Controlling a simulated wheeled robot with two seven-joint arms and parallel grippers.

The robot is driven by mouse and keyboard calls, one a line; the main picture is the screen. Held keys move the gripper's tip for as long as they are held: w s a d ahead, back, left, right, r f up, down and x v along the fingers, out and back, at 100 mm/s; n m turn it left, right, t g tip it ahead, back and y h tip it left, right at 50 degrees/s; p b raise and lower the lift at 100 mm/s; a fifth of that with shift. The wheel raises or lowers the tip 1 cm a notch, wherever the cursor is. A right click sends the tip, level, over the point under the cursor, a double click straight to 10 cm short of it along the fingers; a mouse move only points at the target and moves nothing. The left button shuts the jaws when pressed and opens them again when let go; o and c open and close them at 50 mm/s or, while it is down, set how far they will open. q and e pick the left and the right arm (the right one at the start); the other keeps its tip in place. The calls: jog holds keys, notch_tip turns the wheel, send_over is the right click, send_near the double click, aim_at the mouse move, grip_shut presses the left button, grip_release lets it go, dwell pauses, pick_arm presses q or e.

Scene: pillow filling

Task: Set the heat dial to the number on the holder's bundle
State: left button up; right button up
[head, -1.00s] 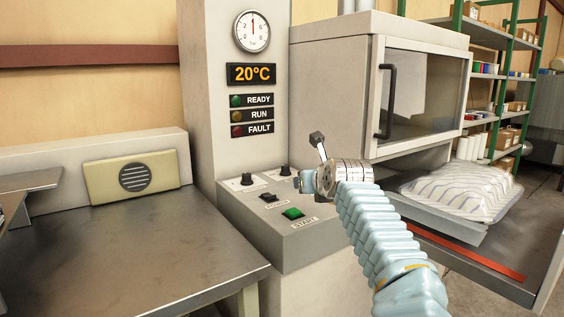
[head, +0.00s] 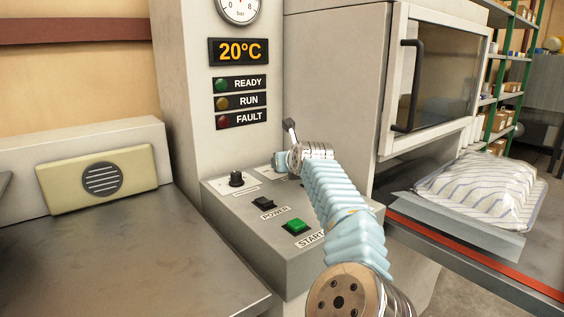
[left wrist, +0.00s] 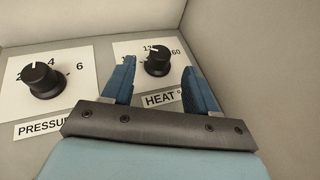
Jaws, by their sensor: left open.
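The heat dial (left wrist: 157,61) is a black knob on a white scale plate in the left wrist view. Its white mark points up and slightly left, near a partly hidden number starting with 12; a number ending in 60 shows at the right. My left gripper (left wrist: 159,64) is open, with one blue finger on each side of the dial; I cannot tell whether they touch it. In the head view my left gripper (head: 284,160) is over the panel's back right and hides the heat dial. My right gripper is not in view. I see no holder or numbered bundle.
The pressure dial (head: 236,179) is left of my gripper. The power switch (head: 263,203) and green start button (head: 297,226) are on the panel front. The display (head: 239,51) reads 20°C. A striped bag (head: 478,190) lies at the right. The left table (head: 110,260) is clear.

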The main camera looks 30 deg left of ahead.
pick_arm(q)
jog(key=x, duration=0.5)
jog(key=c, duration=1)
